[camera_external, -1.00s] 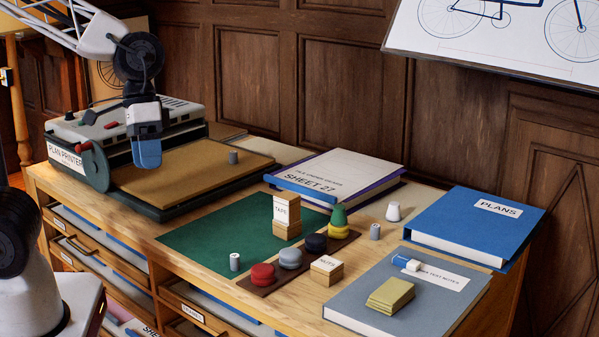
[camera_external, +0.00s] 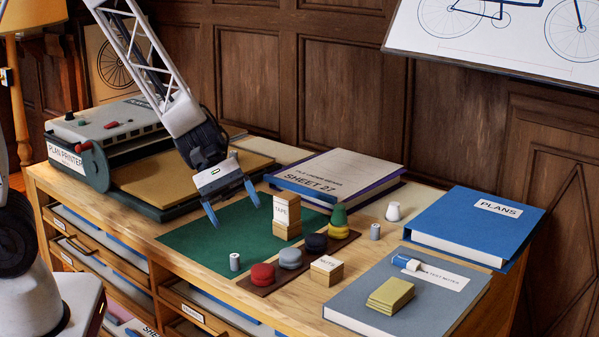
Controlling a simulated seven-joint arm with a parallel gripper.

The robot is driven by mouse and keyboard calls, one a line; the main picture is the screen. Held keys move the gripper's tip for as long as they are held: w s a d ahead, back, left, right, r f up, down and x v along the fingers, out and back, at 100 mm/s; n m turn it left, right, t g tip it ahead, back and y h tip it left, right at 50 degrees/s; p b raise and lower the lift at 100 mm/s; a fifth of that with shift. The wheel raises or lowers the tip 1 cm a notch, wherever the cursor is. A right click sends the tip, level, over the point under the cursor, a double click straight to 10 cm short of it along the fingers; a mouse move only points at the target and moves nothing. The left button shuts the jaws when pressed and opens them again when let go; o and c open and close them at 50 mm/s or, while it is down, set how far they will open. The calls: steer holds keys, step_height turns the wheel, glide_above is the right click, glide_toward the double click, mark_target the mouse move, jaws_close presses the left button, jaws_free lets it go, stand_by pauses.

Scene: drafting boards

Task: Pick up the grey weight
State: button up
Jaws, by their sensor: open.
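The grey weight (camera_external: 290,258), a rounded grey disc with a knob-like shape, sits on a dark brown strip tray (camera_external: 344,244) between a red weight (camera_external: 262,275) and a dark navy one (camera_external: 316,243). My gripper (camera_external: 234,212) hangs above the green mat, up and to the left of the grey weight in the picture. Its two blue fingers are spread apart, pointing down, with nothing between them. The grey weight is in plain view and clear of the fingers.
A tape box stack (camera_external: 287,216) and a green-and-yellow piece (camera_external: 338,216) stand behind the weights. A notes block (camera_external: 326,270) is close to their right. A small grey cylinder (camera_external: 235,262) stands on the green mat (camera_external: 195,241). Books lie to the right.

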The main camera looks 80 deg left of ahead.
steer(key=w+a+f+n+t, duration=0.3)
steer(key=a+f+n, duration=0.2)
steer(key=f, duration=0.1)
steer(key=n+t+y, duration=0.3)
steer(key=n, duration=0.3)
glide_toward(286, 251)
steer(key=shift+w+d+f, duration=0.15)
steer(key=shift+w+f, duration=0.15)
steer(key=shift+w, duration=0.15)
steer(key=shift+w+d+f, duration=0.15)
steer(key=shift+w+f, duration=0.1)
steer(key=shift+w, duration=0.25)
steer(key=shift+x, duration=1.3)
steer(key=shift+d+f, duration=0.1)
steer(key=shift+x, duration=2.55)
steer(key=shift+s+d, duration=0.1)
steer(key=c, duration=1.3)
steer(key=shift+r, duration=0.25)
